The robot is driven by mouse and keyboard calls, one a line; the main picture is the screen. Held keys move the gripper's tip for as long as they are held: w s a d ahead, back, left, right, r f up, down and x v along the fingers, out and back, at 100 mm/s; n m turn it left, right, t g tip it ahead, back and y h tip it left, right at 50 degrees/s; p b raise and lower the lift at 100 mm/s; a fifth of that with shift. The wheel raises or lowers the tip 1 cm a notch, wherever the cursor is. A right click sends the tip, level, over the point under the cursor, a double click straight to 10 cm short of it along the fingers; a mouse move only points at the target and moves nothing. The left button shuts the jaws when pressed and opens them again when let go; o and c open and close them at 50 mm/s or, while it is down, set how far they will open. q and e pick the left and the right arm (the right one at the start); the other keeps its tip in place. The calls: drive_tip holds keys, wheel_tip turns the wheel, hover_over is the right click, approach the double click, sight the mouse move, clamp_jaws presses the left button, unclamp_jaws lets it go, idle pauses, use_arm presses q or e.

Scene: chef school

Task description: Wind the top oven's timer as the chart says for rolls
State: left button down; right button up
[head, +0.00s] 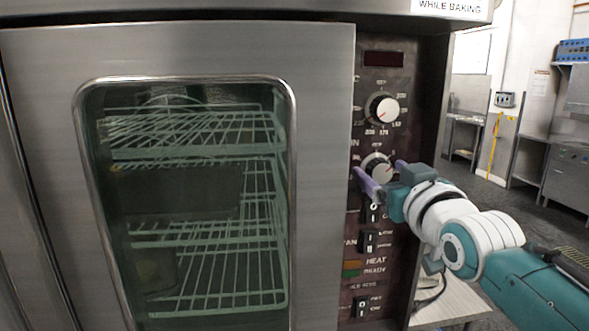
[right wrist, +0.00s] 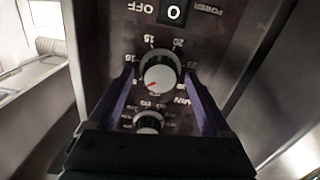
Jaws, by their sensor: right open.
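The top oven's control panel carries a timer knob (head: 379,166), silver-faced with a dark skirt. My right gripper (head: 382,178) is open at this knob, one purple finger on each side. In the right wrist view, which is upside down, the timer knob (right wrist: 158,75) sits between the open fingers of the gripper (right wrist: 165,90). A gap shows beside the knob, and I cannot tell whether either finger touches it. Its red mark points to the lower left there, and the numbers 15 and 20 show on its dial. No readable rolls chart is in view. My left gripper is not in view.
A temperature knob (head: 384,107) sits just above the timer. Below are rocker switches (head: 368,243) and heat lights (head: 351,268). The oven door (head: 320,130) is closed, with wire racks behind glass. A sign (head: 450,8) reads "WHILE BAKING". Open floor lies at right.

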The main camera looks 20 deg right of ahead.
drive_tip(key=shift+s, duration=0.1)
drive_tip(key=shift+s+a+f, duration=0.1)
drive_tip(key=shift+s, duration=0.15)
drive_tip(key=b+v, duration=0.2)
drive_tip(key=v, duration=0.7)
drive_tip(key=shift+b, duration=0.3)
drive_tip(key=shift+s+a, duration=0.1)
